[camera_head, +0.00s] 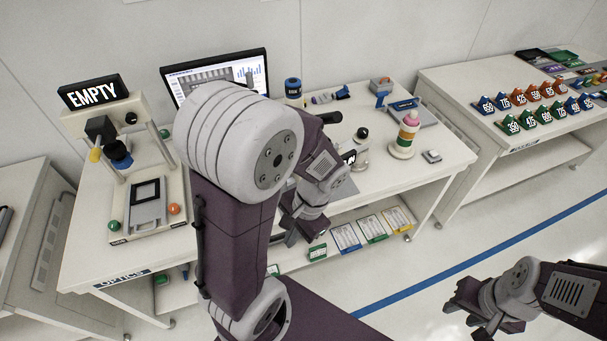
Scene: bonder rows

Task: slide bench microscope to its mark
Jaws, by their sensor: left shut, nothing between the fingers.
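A small white and black instrument, apparently the bench microscope (361,150), stands on the optics bench right of the monitor. My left arm hides its left side. My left gripper (291,236) is shut and empty at the bench's front edge, left of and nearer than the microscope. It is apart from the microscope as far as I can see. My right gripper (463,303) hangs over the floor at lower right, away from the bench; its finger gap is unclear.
A stacked-ring tower (404,137), a small white box (431,156) and a blue-grey device (411,110) stand right of the microscope. A monitor (216,76) and a frame with an EMPTY sign (93,91) stand left. Cards lie on the lower shelf (325,232).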

